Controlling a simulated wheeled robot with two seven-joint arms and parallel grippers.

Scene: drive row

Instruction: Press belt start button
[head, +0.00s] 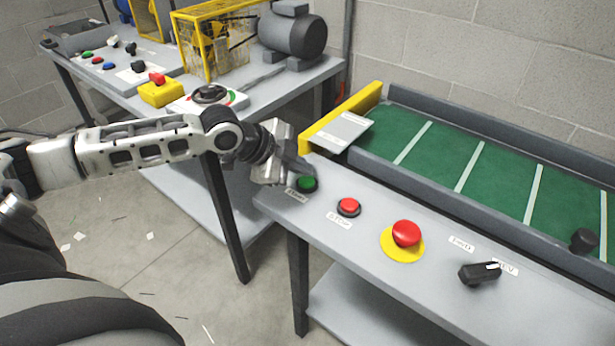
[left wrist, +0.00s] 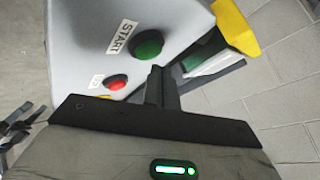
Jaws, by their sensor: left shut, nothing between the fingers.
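The green start button (head: 307,184) sits at the near left corner of the grey belt table, beside a label. It also shows in the left wrist view (left wrist: 148,44), next to the word START. My left gripper (head: 303,171) is shut and empty, with its fingertips close to the green button. In the left wrist view the shut fingers (left wrist: 160,84) end by the button's edge; I cannot tell whether they touch it.
A red button (head: 349,206), a red mushroom button (head: 406,233) on a yellow base and a black knob switch (head: 480,273) line the table front. The green belt (head: 450,160) runs behind. Another bench (head: 265,98) with a motor (head: 292,35) and yellow cage (head: 212,42) stands back left.

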